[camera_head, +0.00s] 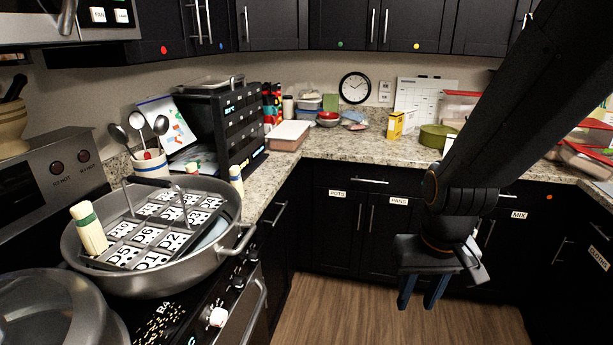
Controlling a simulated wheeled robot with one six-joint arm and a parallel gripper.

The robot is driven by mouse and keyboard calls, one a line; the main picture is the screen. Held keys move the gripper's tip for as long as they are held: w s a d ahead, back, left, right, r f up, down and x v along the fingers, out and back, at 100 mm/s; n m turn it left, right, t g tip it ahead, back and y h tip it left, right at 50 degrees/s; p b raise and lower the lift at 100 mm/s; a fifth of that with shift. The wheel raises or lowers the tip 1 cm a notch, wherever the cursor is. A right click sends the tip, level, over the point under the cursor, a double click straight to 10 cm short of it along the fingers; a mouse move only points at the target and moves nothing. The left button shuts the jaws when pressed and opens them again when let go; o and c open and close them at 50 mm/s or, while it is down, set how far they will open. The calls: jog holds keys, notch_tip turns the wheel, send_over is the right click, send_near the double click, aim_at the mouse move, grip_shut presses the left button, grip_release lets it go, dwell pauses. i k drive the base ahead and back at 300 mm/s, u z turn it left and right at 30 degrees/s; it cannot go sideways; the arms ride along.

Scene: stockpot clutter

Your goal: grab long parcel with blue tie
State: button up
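A large grey stockpot (175,281) stands on the stove at the left, with a rack of labelled compartments (125,252) in it. A long cream parcel with a dark band that looks blue (236,176) stands upright at the pot's far right rim; its lower end is hidden. Another long cream parcel with a green tie (92,236) leans at the pot's left side. A smaller cream piece (193,169) shows at the far rim; its tie is unclear. My gripper (421,303) hangs over the floor at the right, fingers down and apart, empty, far from the parcels.
A dark drawer unit (240,125) and a utensil crock (151,164) stand behind the pot. A glass lid or bowl (50,310) is at the front left. The floor (340,310) between stove and cabinets is clear. Containers crowd the right counter.

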aim_at(236, 180)
jog(key=z, duration=0.55)
jog(key=i, duration=1.6)
jog(key=u, duration=2.85)
jog(key=i, duration=0.5)
jog(key=z, duration=0.1)
